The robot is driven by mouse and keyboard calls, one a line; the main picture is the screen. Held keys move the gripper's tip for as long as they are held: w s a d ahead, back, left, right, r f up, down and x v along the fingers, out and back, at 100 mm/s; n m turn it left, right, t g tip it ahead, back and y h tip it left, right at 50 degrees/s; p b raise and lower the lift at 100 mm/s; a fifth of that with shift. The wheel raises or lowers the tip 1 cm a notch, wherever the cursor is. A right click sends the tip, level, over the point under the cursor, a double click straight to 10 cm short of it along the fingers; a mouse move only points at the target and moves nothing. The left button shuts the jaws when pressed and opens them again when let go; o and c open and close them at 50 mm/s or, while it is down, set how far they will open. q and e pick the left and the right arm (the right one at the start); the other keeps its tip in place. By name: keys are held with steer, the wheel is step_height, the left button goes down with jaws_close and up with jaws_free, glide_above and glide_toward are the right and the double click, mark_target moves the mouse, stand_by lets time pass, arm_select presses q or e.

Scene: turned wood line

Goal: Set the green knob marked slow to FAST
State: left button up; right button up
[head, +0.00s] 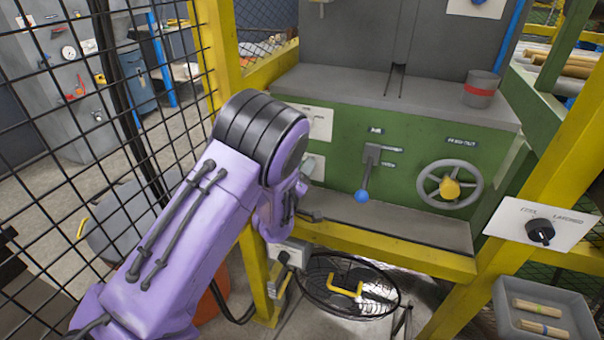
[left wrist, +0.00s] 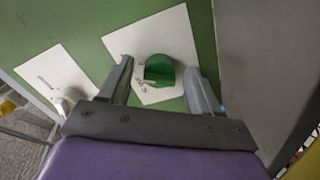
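The green knob (left wrist: 160,70) sits on a white plate (left wrist: 119,42) on the green machine panel in the left wrist view. My left gripper (left wrist: 159,72) is open, with one finger on each side of the knob. A gap shows between the knob and each finger. The marking by the knob is too small to read. In the head view my purple left arm reaches to the panel's left part, and the knob is not visible there. My right gripper is not in view.
A second white plate (left wrist: 58,80) is left of the knob. A blue-ended lever (head: 362,195) and handwheel (head: 447,185) are further right on the panel. A black knob (head: 540,232) sits on the yellow frame. Wire fencing (head: 60,150) is left of my arm.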

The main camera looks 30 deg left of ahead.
arm_select(q)
steer(key=v, duration=1)
steer(key=shift+s+b, duration=0.3)
steer(key=shift+b, duration=0.1)
